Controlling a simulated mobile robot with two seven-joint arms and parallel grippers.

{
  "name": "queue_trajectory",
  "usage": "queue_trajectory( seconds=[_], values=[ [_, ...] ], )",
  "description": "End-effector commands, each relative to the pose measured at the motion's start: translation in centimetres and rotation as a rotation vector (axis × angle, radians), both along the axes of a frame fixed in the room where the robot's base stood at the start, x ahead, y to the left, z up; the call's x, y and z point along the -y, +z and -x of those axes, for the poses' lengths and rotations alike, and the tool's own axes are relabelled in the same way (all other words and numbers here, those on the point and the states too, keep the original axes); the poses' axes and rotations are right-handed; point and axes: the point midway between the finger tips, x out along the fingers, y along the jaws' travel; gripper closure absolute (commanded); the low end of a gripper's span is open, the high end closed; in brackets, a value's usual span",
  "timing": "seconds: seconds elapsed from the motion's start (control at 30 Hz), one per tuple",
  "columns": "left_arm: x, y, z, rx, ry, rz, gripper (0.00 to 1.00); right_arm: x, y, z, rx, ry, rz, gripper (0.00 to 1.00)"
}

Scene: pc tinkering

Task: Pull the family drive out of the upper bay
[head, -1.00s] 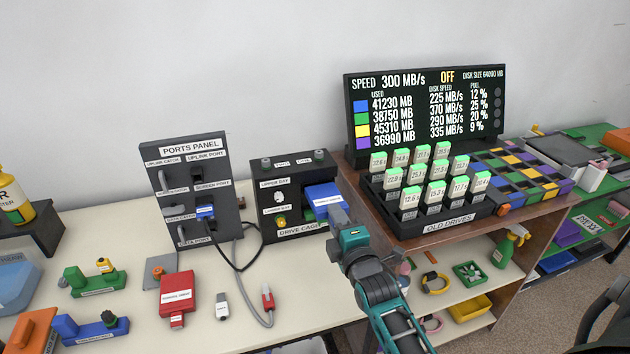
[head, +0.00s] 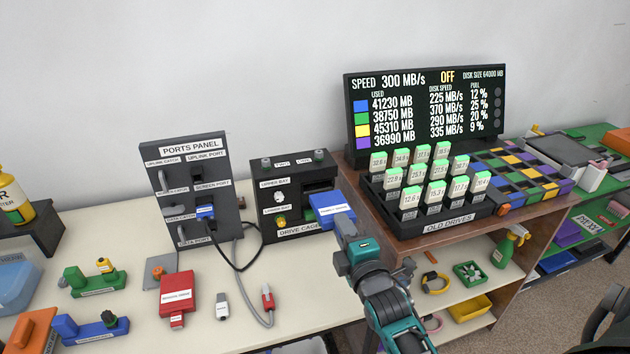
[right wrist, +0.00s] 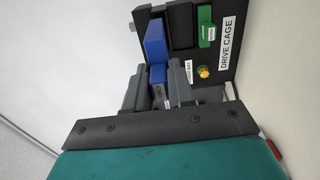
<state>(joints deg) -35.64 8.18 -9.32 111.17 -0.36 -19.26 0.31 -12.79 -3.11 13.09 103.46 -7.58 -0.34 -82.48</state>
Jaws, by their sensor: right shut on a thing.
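The family drive, a blue block with a white label (head: 332,209), is in front of the black drive cage (head: 262,207). The dark upper bay opening (head: 320,186) shows above and behind it. I cannot tell whether its rear edge is clear of the bay mouth. My right gripper (head: 343,228) is shut on its near end. In the right wrist view my fingers (right wrist: 158,86) flank the drive's narrower blue end, and its larger blue body (right wrist: 155,42) lies beyond, beside the cage. My left gripper is not in view.
A green block (right wrist: 207,28) sits in the cage, near a yellow knob (right wrist: 203,72). The ports panel (head: 190,195) stands left, with cables beside it. The old drives rack (head: 450,226) is close on the right. A red box (head: 177,295) lies on the bench in front.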

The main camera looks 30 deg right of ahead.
Motion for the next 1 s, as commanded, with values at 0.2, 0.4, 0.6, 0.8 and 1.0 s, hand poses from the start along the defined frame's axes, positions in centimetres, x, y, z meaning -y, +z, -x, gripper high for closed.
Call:
queue_trajectory(
  seconds=[0.2, 0.4, 0.6, 0.8, 1.0],
  values=[
    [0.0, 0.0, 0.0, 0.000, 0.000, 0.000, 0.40, -0.5, 1.1, 2.0, 0.002, 0.000, 0.001, 1.00],
    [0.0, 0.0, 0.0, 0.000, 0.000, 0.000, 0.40, -0.9, 1.9, 3.7, 0.001, 0.000, 0.000, 1.00],
    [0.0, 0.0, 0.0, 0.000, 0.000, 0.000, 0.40, -1.2, 2.3, 4.7, 0.000, -0.001, -0.004, 1.00],
    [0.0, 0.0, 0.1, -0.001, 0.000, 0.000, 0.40, -1.2, 2.2, 4.8, -0.004, -0.001, -0.005, 1.00],
    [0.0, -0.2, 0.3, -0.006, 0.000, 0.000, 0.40, -1.4, 2.3, 4.6, -0.009, 0.013, -0.005, 1.00]
  ],
)
